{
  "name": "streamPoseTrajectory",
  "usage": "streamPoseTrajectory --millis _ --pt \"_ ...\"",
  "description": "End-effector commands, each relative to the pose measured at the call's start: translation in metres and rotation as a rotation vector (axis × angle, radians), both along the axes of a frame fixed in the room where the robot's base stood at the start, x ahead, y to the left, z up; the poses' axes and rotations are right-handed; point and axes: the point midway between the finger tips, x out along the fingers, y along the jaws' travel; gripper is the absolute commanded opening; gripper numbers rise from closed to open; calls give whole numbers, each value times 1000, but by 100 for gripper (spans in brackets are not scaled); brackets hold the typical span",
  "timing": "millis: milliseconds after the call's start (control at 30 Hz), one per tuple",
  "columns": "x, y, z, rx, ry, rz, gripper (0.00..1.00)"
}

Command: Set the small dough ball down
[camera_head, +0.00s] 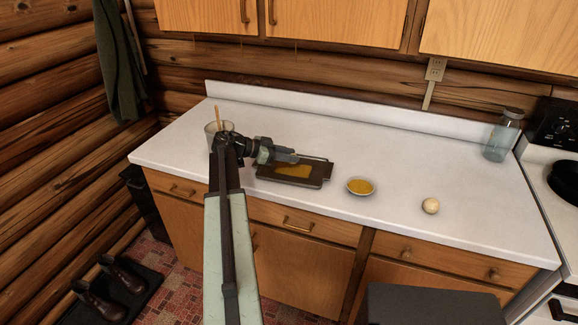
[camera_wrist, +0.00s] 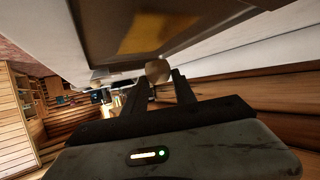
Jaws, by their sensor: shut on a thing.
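My gripper (camera_head: 308,159) reaches from the left over the dark tray (camera_head: 318,181), which has a yellow patch on it. In the wrist view, a small tan dough ball (camera_wrist: 158,71) sits between the fingertips of my gripper (camera_wrist: 160,78), which is shut on it. The dark tray (camera_wrist: 100,48) fills the top of that view, close to the ball. I cannot tell whether the ball touches the tray. The held ball is not clearly seen in the head view. Another pale dough ball (camera_head: 430,205) lies on the white counter at the right.
A small bowl (camera_head: 360,187) of yellow stuff stands right of the tray on the counter (camera_head: 400,160). A clear container (camera_head: 213,127) with a wooden stick is behind my arm. A glass jar (camera_head: 502,136) stands near the stove. The counter's right half is mostly free.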

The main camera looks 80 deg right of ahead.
Motion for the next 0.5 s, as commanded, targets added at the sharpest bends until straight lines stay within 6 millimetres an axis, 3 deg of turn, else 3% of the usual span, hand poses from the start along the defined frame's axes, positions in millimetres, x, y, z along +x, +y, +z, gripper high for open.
streamPoseTrajectory --millis 33,100,500 --pt "1 1 -22 0 -1 0 0" --pt "1 2 -33 0 0 0 0" --pt "0 2 -35 0 0 -1 0"
